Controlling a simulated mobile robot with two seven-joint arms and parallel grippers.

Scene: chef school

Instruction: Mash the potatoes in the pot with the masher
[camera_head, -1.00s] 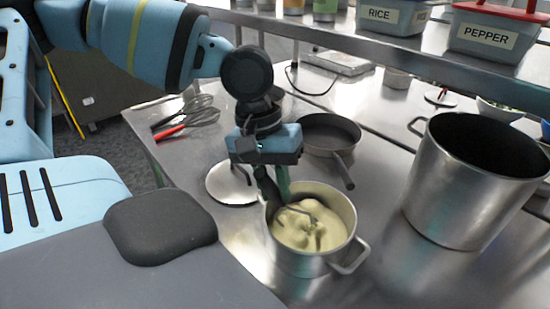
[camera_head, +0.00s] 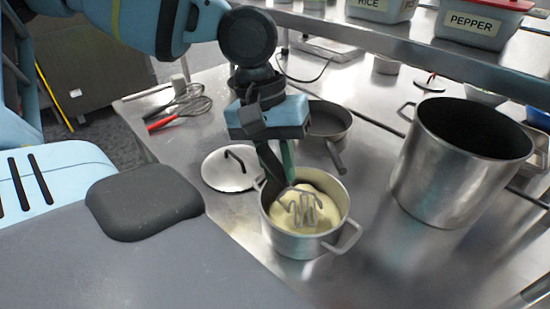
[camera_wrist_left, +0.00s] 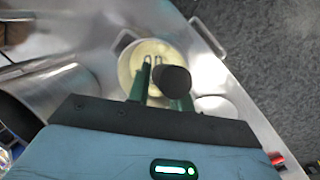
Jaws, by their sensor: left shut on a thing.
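The steel pot (camera_head: 318,243) stands on the steel counter with pale yellow potato (camera_head: 318,188) mounded inside. My left gripper (camera_head: 280,180) is above the pot's left rim, shut on the masher (camera_head: 302,204). The masher's wire head shows over the potato, tilted; whether it touches the potato I cannot tell. In the left wrist view the green fingers of the gripper (camera_wrist_left: 160,84) are around the dark masher handle (camera_wrist_left: 173,80), with the pot (camera_wrist_left: 186,45) beyond. My right gripper is not in view.
A tall steel pot (camera_head: 435,165) stands to the right. A lid (camera_head: 226,172) lies left of the small pot, and a frying pan (camera_head: 328,122) stands behind it. Whisks (camera_head: 190,108) lie at the back left. A shelf (camera_head: 440,60) with labelled boxes crosses the back.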

